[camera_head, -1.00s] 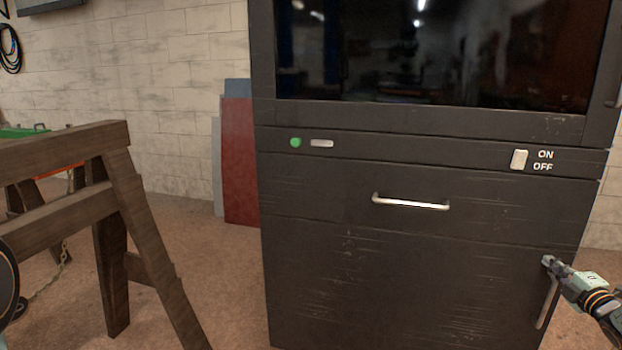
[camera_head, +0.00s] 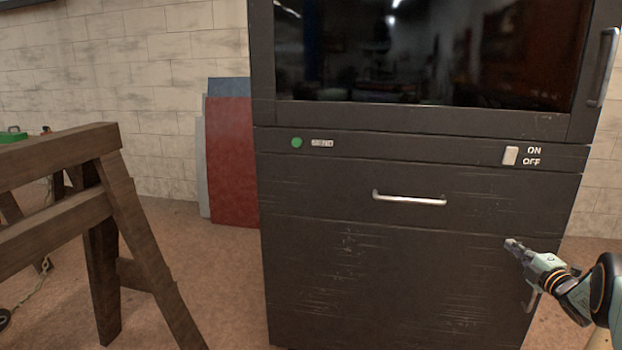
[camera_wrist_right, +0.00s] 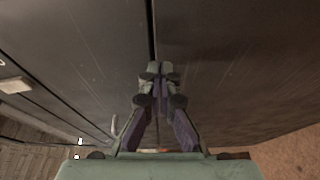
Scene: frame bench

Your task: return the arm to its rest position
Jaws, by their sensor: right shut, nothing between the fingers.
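My right gripper (camera_head: 513,246) is in front of the lower right part of a dark cabinet (camera_head: 400,280), near the seam between the drawer and the lower door. Its fingers are together with nothing between them; they also show closed in the right wrist view (camera_wrist_right: 159,70), close to the dark panels and a seam. I cannot tell whether the tips touch the cabinet. My right arm comes in from the right edge and partly covers the lower door's vertical handle (camera_head: 532,300). My left gripper is not in view.
A drawer handle (camera_head: 409,198), an ON/OFF switch (camera_head: 510,155) and a green light (camera_head: 296,142) are on the cabinet front. A wooden trestle (camera_head: 103,250) stands at left. Red panels (camera_head: 230,160) lean on the wall. Bare floor lies between trestle and cabinet.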

